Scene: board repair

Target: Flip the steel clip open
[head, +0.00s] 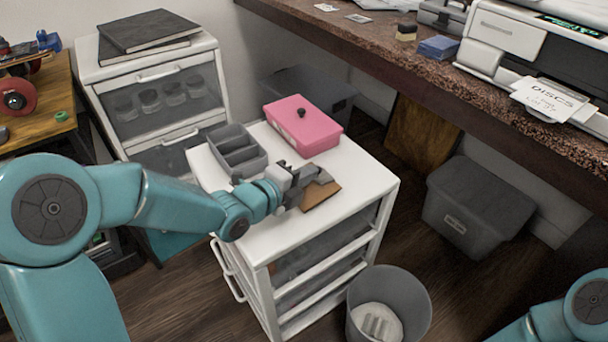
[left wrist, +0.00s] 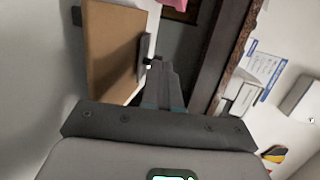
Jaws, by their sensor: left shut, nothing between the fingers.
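A small brown board (head: 324,194) lies on top of the white drawer cart (head: 367,182). In the left wrist view the board (left wrist: 112,50) fills the upper left, with a thin dark grey piece, seemingly the steel clip (left wrist: 143,58), along its right edge. My left gripper (head: 322,177) is shut and empty over the board, hiding part of it and the clip in the head view. In the left wrist view its fingertips (left wrist: 156,63) are close beside the clip; I cannot tell whether they touch. My right gripper is out of view.
On the cart, a grey divided tray (head: 239,150) and a pink box (head: 303,124) with a black knob stand behind the board. A grey bin (head: 418,300) stands on the floor in front. A speckled counter (head: 395,45) runs along the right.

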